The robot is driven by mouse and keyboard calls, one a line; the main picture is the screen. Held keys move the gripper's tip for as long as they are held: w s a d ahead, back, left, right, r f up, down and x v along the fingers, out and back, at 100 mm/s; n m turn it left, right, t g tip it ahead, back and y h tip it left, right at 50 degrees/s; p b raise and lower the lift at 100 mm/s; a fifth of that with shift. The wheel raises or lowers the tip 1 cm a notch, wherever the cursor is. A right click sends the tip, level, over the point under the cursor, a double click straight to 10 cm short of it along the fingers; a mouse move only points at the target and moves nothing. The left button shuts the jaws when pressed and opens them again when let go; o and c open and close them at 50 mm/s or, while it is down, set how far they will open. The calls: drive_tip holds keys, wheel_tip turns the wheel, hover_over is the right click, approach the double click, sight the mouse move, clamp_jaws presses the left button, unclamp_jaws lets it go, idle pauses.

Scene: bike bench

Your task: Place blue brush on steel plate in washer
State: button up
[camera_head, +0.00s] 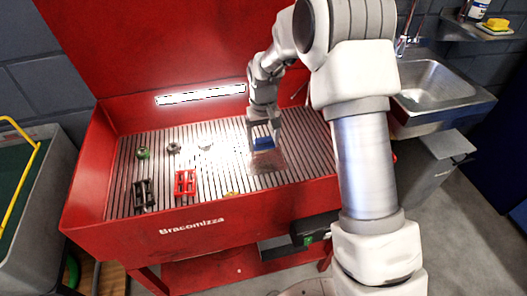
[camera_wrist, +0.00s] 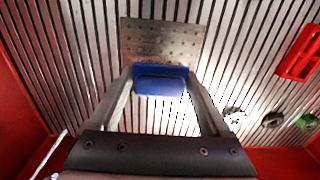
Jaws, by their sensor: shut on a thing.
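My gripper (camera_wrist: 160,84) is shut on the blue brush (camera_wrist: 160,71), with one finger on each side of it in the wrist view. The blue brush also shows in the head view (camera_head: 264,143), below my gripper (camera_head: 264,136). The steel plate (camera_wrist: 162,39) is a square sheet with small holes, lying on the slatted floor of the red washer (camera_head: 190,222). It also shows in the head view (camera_head: 267,163). The brush overlaps the plate's edge in the wrist view. I cannot tell whether it touches the plate.
On the slats left of the plate are a red pedal (camera_head: 185,183), a black pedal (camera_head: 144,195), a green part (camera_head: 143,153) and small metal parts (camera_head: 174,148). A lit lamp (camera_head: 200,94) is on the back wall. A sink (camera_head: 432,82) stands at right.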

sight(264, 144)
drive_tip(key=shift+f+b, duration=0.45)
drive_tip(key=shift+f, duration=1.35)
drive_tip(key=shift+f, duration=0.15)
drive_tip(key=o, duration=1.3)
